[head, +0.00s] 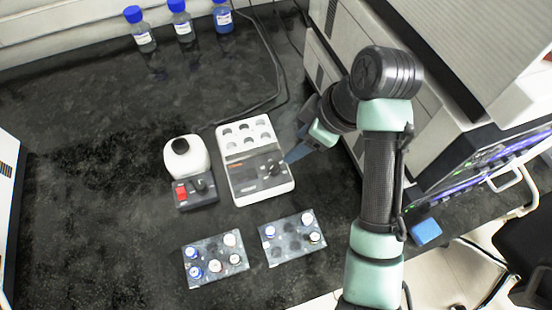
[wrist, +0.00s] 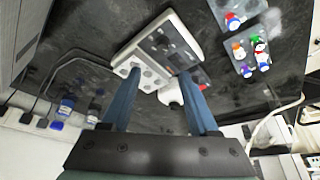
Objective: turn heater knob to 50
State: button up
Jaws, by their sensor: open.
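The heater (head: 236,185) is a white block with several round wells at its back and a dark panel at its front. Its black knob (head: 274,168) sits on the right side of that panel. The dial setting is too small to read. My gripper (head: 289,157) is open and empty, with blue fingertips close to the knob's right side in the head view. I cannot tell whether they touch it. In the wrist view the heater (wrist: 136,57) lies past the spread blue fingers, and the knob is not clear there.
A white mixer (head: 186,154) with a red switch stands left of the heater. Two vial racks (head: 194,274) (head: 270,234) lie in front. Blue-capped bottles (head: 181,24) stand at the back. Large instruments (head: 325,60) bound the right side.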

aim_at(274, 166)
jog(key=b+x, duration=0.2)
jog(key=x, duration=0.1)
jog(key=b+x, duration=0.3)
jog(key=x, duration=0.1)
jog(key=b+x, duration=0.3)
jog(key=x, duration=0.1)
jog(key=shift+s+f, duration=0.15)
jog(key=shift+s, duration=0.2)
jog(key=shift+x, duration=0.9)
grip_shut()
